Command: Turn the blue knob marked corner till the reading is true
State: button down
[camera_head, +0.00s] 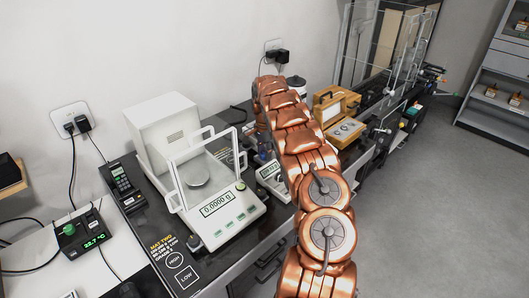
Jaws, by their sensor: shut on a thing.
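My copper arm (305,140) reaches from the bottom right up to the back of the bench, and its far end bends down behind itself. My gripper does not show clearly; the arm hides it. No blue knob marked corner can be made out. A small weighing unit with a display (270,171) stands left of the arm, partly covered by it; its digits are too small to read surely. Small dark and bluish parts behind that unit are too small to name. A white balance with a glass shield (217,208) stands left of it and reads 0.0000 g.
A white box (165,125) stands behind the balance. A black handset (121,178) and a green-lit meter (78,234) are at left. A wooden-cased instrument (336,105) and a glass case (383,45) are beyond the arm. The floor at right is clear.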

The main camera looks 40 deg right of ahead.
jog(key=shift+w+d+f+n+b, duration=0.1)
jog(key=shift+n+b, duration=0.2)
jog(key=shift+b, duration=0.7)
jog(key=shift+n+b, duration=0.6)
jog(key=shift+b, duration=0.65)
jog(key=shift+n+b, duration=0.45)
jog(key=shift+n, duration=0.25)
jog(key=c, duration=1.1)
grip_release()
jog(key=shift+o, duration=0.2)
notch_tip(320, 180, up, 12)
